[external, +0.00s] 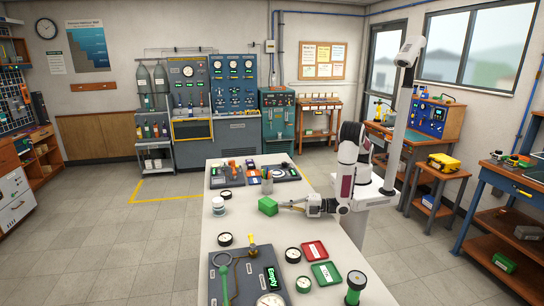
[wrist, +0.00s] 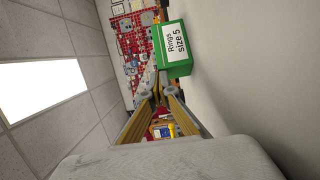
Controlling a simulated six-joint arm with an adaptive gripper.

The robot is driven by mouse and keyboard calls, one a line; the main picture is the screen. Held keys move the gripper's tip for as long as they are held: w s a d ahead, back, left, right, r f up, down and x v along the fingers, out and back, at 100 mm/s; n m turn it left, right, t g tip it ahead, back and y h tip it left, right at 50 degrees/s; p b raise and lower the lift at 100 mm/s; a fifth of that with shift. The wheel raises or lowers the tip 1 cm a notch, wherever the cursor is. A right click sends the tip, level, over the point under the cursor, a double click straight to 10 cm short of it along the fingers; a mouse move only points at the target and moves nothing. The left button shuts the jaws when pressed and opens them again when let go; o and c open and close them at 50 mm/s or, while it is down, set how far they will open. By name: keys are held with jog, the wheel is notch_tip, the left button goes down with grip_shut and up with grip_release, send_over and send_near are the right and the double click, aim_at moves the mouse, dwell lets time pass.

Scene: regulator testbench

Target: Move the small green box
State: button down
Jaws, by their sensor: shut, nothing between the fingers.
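In the wrist view the green box (wrist: 178,67) has a white label reading "Rings size 5". My gripper (external: 281,206) is low over the table, right of the box, pointing toward it. In the wrist view my gripper (wrist: 160,92) has its fingertips together with nothing between them, just short of the box and to one side of it. I cannot tell whether a fingertip touches the box.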

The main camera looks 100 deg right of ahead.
jog(key=d, duration=0.4)
jog(key=shift+a, duration=0.15)
dwell(1.3)
jog(key=shift+a, duration=1.85)
jog(key=shift+s+a, duration=0.15)
jog(key=shift+s, duration=0.15)
jog(key=shift+v, duration=9.6)
jog(key=shift+s, duration=0.1)
jog(key=shift+r, duration=0.1)
